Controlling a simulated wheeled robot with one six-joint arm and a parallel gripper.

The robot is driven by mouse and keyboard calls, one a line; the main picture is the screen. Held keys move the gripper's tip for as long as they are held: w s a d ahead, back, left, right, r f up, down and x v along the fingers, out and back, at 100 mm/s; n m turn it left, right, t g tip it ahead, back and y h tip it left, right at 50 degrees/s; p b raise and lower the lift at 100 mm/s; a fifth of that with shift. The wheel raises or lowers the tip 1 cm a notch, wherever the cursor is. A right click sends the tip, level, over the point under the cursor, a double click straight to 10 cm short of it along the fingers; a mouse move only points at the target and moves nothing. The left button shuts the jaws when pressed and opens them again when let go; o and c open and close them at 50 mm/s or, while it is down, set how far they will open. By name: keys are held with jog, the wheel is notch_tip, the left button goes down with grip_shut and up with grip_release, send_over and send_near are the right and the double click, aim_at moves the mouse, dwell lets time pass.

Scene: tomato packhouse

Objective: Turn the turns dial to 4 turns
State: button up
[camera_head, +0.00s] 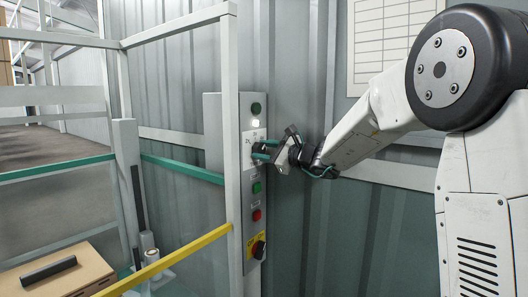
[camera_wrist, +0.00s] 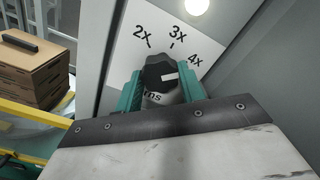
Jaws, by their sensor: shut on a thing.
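The turns dial is a black knob (camera_wrist: 158,72) on a pale label plate (camera_wrist: 128,48) marked 2x, 3x and 4x in the wrist view. The knob's white mark points right, on the 4x side and slightly below that label; I cannot tell whether it lines up exactly. My gripper (camera_wrist: 161,88) is shut on the knob, with one teal finger on each side. The lower part of the plate is hidden by the gripper. In the head view my gripper (camera_head: 263,151) reaches the grey control box (camera_head: 213,140) from the right, and the knob is mostly hidden.
A lit white lamp (camera_head: 255,123) sits above the dial. Below it are a green button (camera_head: 257,187), a red button (camera_head: 256,215) and a black-red switch on yellow (camera_head: 258,249). A white post (camera_head: 231,130) and yellow rail (camera_head: 180,254) stand close left. Cardboard boxes (camera_head: 85,272) lie lower left.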

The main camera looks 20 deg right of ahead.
jog(key=shift+f, duration=0.15)
jog(key=o, duration=1)
jog(key=shift+s+d, duration=0.1)
jog(key=v, duration=0.7)
jog(key=shift+s+d, duration=0.2)
jog(key=shift+s, duration=0.1)
